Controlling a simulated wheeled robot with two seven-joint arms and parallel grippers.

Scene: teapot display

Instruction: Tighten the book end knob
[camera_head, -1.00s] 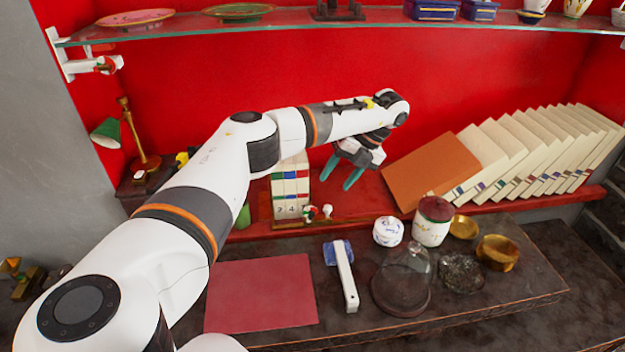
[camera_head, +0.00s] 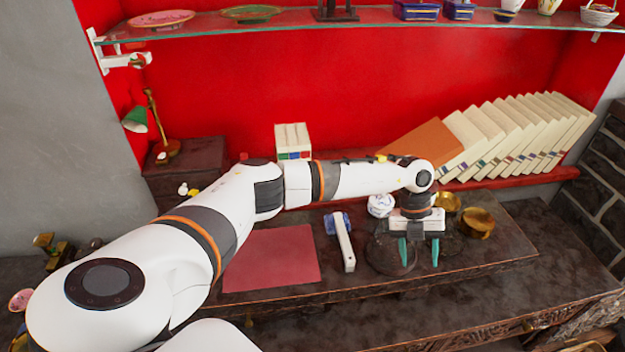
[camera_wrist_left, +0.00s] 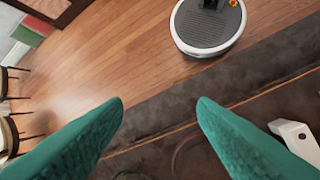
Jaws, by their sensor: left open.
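My left gripper (camera_head: 419,252) is open and empty, fingers pointing down in front of the glass dome (camera_head: 385,258) on the dark table. In the left wrist view its two green fingers (camera_wrist_left: 160,105) are apart with nothing between them. A row of leaning cream books (camera_head: 500,140) with an orange one (camera_head: 428,145) stands right of my wrist. My right gripper is not in view.
A red mat (camera_head: 272,260) and a white-handled tool (camera_head: 345,245) lie on the table. Brass bowls (camera_head: 478,222) and a white round pot (camera_head: 380,205) stand near the gripper. A glass shelf (camera_head: 330,25) runs above. The table's front edge is clear.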

